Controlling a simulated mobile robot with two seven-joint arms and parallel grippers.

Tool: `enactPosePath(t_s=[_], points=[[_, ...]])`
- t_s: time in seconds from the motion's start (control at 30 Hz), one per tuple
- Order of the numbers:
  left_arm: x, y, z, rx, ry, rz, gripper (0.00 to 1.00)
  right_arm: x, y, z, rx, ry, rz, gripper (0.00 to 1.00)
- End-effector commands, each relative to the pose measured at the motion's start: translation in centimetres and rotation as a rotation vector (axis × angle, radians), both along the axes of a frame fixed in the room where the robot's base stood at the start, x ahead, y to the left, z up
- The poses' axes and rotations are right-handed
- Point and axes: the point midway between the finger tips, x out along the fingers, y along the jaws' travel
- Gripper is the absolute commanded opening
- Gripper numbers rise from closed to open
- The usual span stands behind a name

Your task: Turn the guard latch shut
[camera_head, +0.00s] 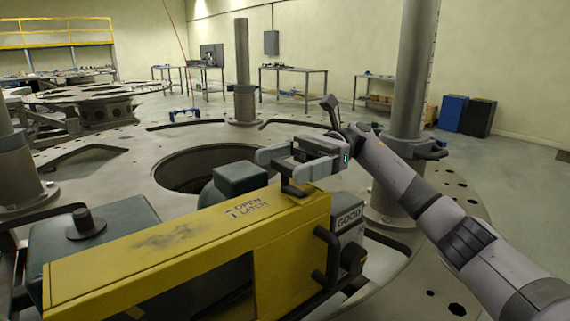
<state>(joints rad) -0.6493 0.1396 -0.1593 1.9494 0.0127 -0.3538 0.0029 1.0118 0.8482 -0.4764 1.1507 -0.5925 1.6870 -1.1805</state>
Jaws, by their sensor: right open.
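The yellow guard (165,250) crosses the lower left, with a scuffed top and a label (247,210) reading "OPEN LATCH". A small dark latch (293,189) stands on the guard's top near its far right end. My right gripper (283,163) reaches in from the right and is just above the latch. Its fingers are apart and point left. The gripper partly hides the latch's upper part, and I cannot tell whether they touch. My left gripper is not in view.
A grey box marked "GOOD" (348,219) and a black handle (326,256) are at the guard's right end. Dark green housings (95,245) lie behind the guard. A round opening (190,165) is beyond, with grey columns (243,75) around. Workbenches line the far wall.

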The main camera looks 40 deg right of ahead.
Motion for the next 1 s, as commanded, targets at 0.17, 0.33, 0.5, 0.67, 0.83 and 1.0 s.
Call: enactPosePath(t_s=[0.17, 0.33, 0.5, 0.67, 0.83, 1.0], points=[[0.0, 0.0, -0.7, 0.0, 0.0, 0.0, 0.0, 0.3, -2.3, -0.1, 0.002, -0.001, -0.004, 0.92], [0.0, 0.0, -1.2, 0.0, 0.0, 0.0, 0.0, 0.4, -4.3, 0.0, 0.004, -0.002, -0.001, 0.92], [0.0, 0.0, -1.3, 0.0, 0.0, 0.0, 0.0, 0.6, -5.7, 0.0, 0.002, -0.002, 0.0, 0.92], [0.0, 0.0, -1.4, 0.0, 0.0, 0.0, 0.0, 0.6, -6.3, 0.1, 0.002, -0.003, 0.002, 0.92], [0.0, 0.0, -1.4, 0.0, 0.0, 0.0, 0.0, 0.6, -6.4, 0.1, 0.002, -0.002, 0.002, 0.92], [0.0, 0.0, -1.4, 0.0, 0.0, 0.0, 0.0, 0.6, -6.4, 0.1, 0.002, -0.002, 0.002, 0.92]])
